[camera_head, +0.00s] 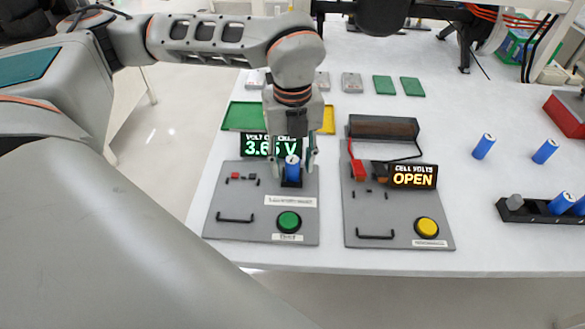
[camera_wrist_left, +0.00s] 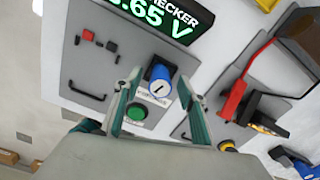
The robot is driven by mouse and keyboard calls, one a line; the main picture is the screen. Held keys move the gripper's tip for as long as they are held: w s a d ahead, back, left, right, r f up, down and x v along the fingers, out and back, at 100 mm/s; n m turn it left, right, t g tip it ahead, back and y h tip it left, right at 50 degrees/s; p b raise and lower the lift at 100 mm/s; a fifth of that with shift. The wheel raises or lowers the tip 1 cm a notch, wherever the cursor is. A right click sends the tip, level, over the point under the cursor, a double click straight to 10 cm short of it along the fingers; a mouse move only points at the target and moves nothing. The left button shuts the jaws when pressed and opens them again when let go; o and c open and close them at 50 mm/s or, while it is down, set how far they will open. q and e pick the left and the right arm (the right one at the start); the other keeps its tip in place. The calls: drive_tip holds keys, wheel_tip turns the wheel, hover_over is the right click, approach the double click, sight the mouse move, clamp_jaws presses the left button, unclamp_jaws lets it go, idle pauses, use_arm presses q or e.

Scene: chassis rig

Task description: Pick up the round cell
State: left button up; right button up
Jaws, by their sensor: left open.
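A blue round cell (camera_head: 292,168) stands upright in a dark holder on the left grey tester panel (camera_head: 230,217). It also shows in the left wrist view (camera_wrist_left: 158,82), with its pale end facing the camera. My left gripper (camera_head: 294,164) is open above the panel, pointing down, with one finger on each side of the cell. In the left wrist view the green-lined fingers (camera_wrist_left: 158,88) are spread with the cell between them. I cannot tell whether either finger touches it. The tester's display (camera_head: 268,145) reads about 3.65 V. My right gripper is not in view.
A green button (camera_head: 289,222) sits in front of the cell. The right panel (camera_head: 392,222) has a yellow button, red and black leads and an "OPEN" display (camera_head: 414,177). Loose blue cells (camera_head: 484,146) stand at right near a black rack (camera_head: 515,211) and red box (camera_head: 568,113).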

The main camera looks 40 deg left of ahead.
use_arm(q)
clamp_jaws()
